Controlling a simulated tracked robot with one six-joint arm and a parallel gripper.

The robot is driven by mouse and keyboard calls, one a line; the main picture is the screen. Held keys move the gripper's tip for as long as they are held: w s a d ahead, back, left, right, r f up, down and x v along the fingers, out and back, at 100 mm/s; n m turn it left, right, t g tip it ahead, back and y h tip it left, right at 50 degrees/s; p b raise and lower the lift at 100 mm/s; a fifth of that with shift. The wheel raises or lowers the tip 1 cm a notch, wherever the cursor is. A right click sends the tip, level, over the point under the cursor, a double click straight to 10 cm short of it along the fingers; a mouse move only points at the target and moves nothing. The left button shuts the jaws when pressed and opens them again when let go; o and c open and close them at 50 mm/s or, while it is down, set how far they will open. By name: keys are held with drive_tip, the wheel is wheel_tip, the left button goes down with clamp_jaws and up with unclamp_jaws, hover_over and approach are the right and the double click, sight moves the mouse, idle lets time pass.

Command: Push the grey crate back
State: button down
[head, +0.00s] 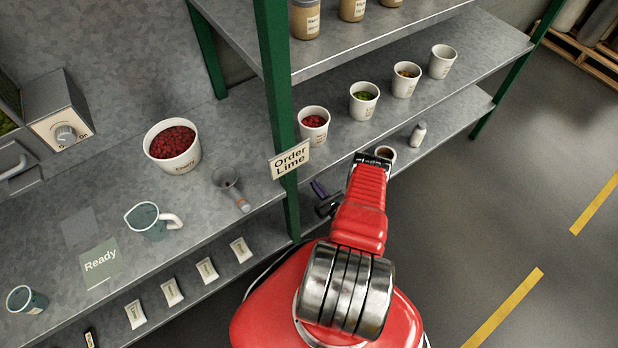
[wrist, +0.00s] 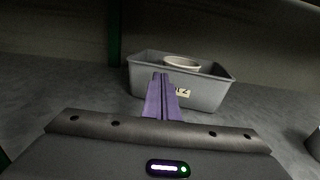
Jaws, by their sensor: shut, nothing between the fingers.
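The grey crate (wrist: 208,94) stands on a grey surface in the wrist view, straight ahead and a little right of centre. It has a pale label on its front wall, partly hidden by my fingers. A white round cup or bowl (wrist: 182,62) sits inside it. My gripper (wrist: 160,78) has purple fingers, shut together and empty, in front of the crate's front wall. I cannot tell whether the tips touch it. In the head view my gripper (head: 318,187) shows as a small purple tip at the shelf edge beside my red arm. I do not see the crate there.
A green post (head: 278,110) with an "Order Lime" sign (head: 289,160) stands left of my gripper. Several cups, including a red-filled one (head: 314,124), stand on the shelf above. A small white bottle (head: 417,134) and a brown-filled cup (head: 386,152) are to the right.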

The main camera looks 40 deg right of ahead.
drive_tip(key=s, duration=0.3)
drive_tip(key=s+a, duration=0.1)
drive_tip(key=s, duration=0.3)
drive_tip(key=shift+s+a, duration=0.1)
drive_tip(key=shift+a, duration=0.1)
drive_tip(key=shift+r, duration=0.1)
